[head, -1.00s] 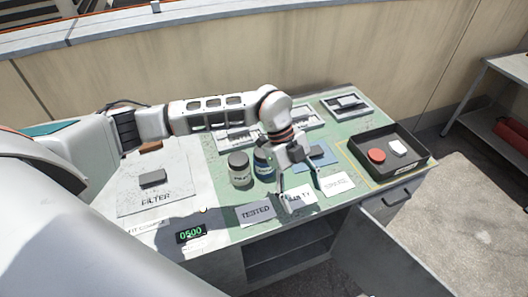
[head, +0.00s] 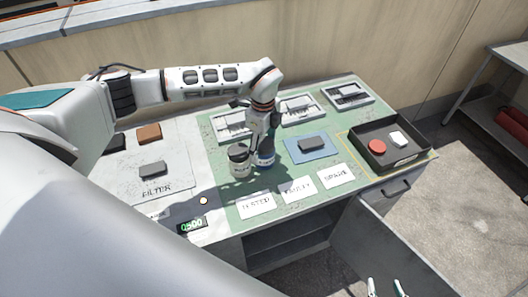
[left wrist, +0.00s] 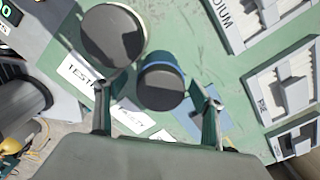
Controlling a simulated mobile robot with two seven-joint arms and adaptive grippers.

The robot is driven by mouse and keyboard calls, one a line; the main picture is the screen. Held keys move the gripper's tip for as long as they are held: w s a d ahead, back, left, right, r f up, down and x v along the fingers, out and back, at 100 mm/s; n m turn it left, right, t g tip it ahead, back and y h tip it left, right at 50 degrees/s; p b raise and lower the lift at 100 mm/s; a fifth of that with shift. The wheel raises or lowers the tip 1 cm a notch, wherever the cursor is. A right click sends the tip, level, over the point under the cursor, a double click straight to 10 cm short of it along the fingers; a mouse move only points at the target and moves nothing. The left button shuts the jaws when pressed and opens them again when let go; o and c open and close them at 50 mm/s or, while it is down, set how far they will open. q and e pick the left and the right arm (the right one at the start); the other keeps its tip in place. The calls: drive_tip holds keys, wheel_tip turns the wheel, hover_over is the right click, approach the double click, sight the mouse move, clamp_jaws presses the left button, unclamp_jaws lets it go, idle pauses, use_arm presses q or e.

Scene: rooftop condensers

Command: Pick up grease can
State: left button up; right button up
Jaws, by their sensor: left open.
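Two cans stand side by side on the green bench mat: a pale grey can with a dark lid (head: 239,163) and a blue can with a dark top (head: 266,158). I cannot read which is labelled grease. My left gripper (head: 259,143) is open and points down at the blue can, partly hiding it. In the left wrist view the blue can (left wrist: 160,86) lies between the two spread fingers (left wrist: 157,100), and the grey can (left wrist: 113,36) is just outside the left finger. The fingertips of my right gripper (head: 386,288) show apart at the bottom edge.
Cards marked TESTED (head: 255,205) and SPARE (head: 334,176) lie in front of the cans. A blue pad (head: 323,154) with a dark block is to the right, with trays behind. A black tray (head: 365,160) holds a red disc and a white piece.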

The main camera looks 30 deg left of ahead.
use_arm(q)
wheel_tip(320, 180, down, 5)
drive_tip(key=shift+r, duration=0.1)
drive_tip(key=c, duration=1.5)
drive_tip(key=shift+w, duration=0.1)
